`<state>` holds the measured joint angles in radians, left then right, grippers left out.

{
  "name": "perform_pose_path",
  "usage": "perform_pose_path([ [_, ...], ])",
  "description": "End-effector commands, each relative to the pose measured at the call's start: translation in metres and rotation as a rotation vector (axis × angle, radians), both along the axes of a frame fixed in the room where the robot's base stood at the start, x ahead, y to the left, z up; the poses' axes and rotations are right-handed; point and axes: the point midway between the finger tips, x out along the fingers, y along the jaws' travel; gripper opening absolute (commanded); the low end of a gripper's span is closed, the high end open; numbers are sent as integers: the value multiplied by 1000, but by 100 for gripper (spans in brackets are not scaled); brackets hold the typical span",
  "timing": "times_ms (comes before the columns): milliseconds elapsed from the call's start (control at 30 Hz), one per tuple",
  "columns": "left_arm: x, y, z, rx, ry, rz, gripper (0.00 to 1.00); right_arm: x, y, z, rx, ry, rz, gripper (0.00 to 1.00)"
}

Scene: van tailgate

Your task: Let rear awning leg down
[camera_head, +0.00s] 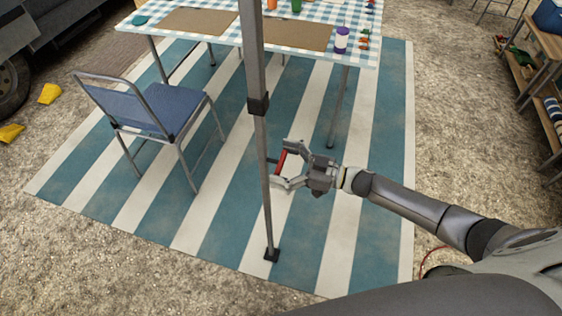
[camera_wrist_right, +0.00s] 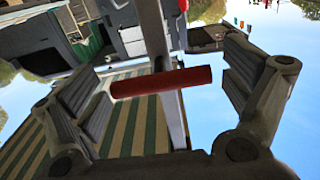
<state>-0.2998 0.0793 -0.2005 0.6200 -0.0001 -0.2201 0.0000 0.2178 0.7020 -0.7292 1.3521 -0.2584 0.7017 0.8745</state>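The awning leg (camera_head: 264,190) is a grey upright pole with a black collar (camera_head: 258,104) partway up. Its black foot (camera_head: 272,255) is at the near edge of the striped mat; I cannot tell if it touches. A red handle (camera_head: 280,161) sticks out beside the lower pole. My right gripper (camera_head: 282,165) is open at the handle, one finger above and one below in the head view. In the right wrist view the red handle (camera_wrist_right: 161,81) lies across the gap between the spread fingers, with the pole (camera_wrist_right: 157,40) behind it. My left gripper is out of view.
A blue folding chair (camera_head: 172,108) stands left of the pole. A table with a checked cloth (camera_head: 350,16) is behind it. A wooden shelf (camera_head: 540,60) stands far right. The striped mat (camera_head: 340,215) is clear around the foot.

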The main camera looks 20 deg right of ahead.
Motion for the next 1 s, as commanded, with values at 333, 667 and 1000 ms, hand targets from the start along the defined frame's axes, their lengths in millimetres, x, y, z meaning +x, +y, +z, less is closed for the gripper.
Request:
perform_pose_path([
  [333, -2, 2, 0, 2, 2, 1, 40, -1, -1, 0, -2, -1, 0, 100],
  [667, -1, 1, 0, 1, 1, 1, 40, -28, -42, -2, -6, 3, -1, 100],
  [1000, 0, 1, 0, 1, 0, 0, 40, -62, -91, -1, -2, 2, -1, 100],
])
